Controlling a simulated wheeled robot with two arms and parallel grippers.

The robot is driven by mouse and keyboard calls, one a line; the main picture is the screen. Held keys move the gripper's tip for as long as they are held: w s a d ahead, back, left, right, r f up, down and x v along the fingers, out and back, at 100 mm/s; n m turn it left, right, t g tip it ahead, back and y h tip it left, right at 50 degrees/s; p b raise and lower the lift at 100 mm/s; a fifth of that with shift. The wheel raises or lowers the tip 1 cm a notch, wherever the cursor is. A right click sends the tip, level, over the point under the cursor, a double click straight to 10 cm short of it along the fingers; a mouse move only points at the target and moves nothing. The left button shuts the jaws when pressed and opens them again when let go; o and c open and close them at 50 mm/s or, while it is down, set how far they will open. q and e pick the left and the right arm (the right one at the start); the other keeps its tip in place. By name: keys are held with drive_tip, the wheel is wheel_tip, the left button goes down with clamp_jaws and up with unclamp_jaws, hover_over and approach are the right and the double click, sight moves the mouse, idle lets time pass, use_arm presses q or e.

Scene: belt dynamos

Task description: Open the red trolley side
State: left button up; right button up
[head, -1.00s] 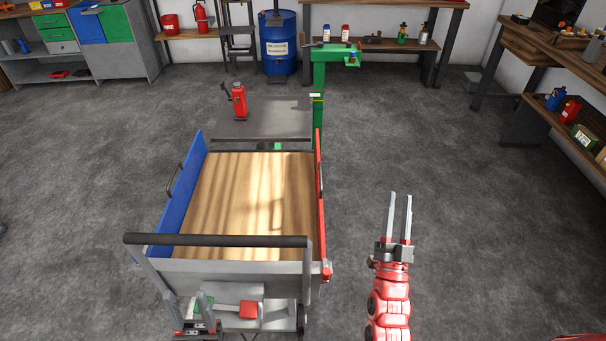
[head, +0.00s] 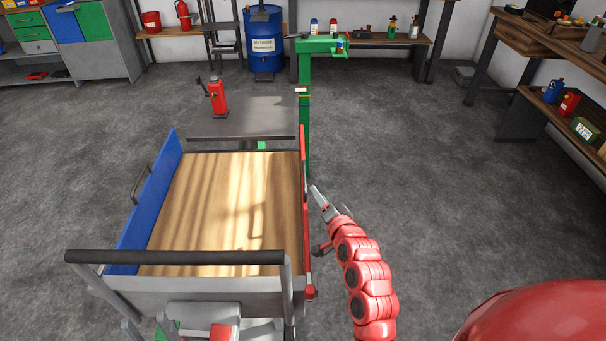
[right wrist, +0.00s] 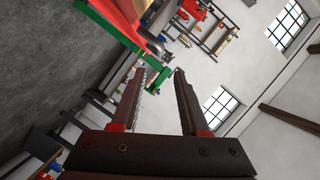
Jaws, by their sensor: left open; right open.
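The trolley (head: 150,283) has a wooden bed, a blue side at left and the red side (head: 304,215) at right. The red side stands upright, seen nearly edge-on. My right gripper (head: 314,190) is open beside its outer face, fingers pointing at it.
A green stand (head: 305,120) rises just beyond the trolley's far right corner. A workbench (head: 548,115) stands at right. The floor right of the trolley is clear.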

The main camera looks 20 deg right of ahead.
sight(304, 173)
drive_tip(key=x, duration=1.3)
clamp_jaws()
drive_tip(key=shift+f, duration=0.1)
idle(1.0)
